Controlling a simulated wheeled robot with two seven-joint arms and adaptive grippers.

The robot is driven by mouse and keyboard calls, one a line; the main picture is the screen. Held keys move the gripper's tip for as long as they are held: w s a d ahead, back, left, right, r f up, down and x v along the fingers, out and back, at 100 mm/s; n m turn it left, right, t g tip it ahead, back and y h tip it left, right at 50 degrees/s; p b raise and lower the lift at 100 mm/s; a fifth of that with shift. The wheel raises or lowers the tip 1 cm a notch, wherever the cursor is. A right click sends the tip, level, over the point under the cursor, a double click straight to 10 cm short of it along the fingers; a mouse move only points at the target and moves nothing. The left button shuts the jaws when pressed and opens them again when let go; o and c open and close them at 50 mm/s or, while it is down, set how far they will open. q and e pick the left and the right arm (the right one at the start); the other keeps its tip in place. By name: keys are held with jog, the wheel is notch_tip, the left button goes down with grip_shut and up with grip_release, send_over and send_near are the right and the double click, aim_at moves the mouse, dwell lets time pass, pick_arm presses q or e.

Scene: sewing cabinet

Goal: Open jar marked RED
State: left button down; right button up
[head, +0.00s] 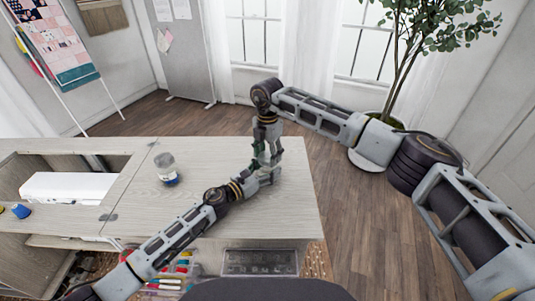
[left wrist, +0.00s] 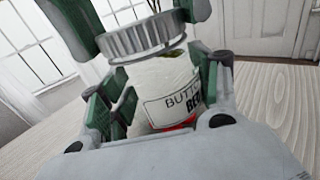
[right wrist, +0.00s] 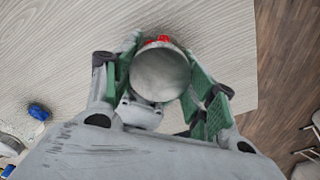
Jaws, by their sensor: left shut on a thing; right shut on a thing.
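The jar labelled BUTTONS RED (left wrist: 175,95) stands between the fingers of my left gripper (left wrist: 155,110), which is shut on its body. The jar is clear, with a little red at its bottom. Its grey ridged lid (left wrist: 145,38) sits on top; it shows as a round disc in the right wrist view (right wrist: 160,74). My right gripper (right wrist: 158,85) is shut on the lid from above, green pads on either side. In the head view my left gripper (head: 262,173) and right gripper (head: 268,145) meet over the cabinet top's right part, mostly hiding the jar.
Another jar (head: 166,170) with dark blue contents stands on the wooden cabinet top (head: 135,215), left of my grippers. A white machine (head: 68,187) lies in the open well at left. A blue spool (head: 20,211) sits near it. The cabinet's right edge is close to my grippers.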

jog(key=n, duration=1.9)
jog(key=shift+n, duration=0.4)
jog(key=n, duration=0.6)
jog(key=shift+r, duration=0.1)
pick_arm(q)
jog(key=shift+d, duration=0.1)
pick_arm(e)
jog(key=n, duration=1.3)
jog(key=shift+n, duration=0.3)
jog(key=n, duration=0.4)
jog(key=shift+n, duration=0.4)
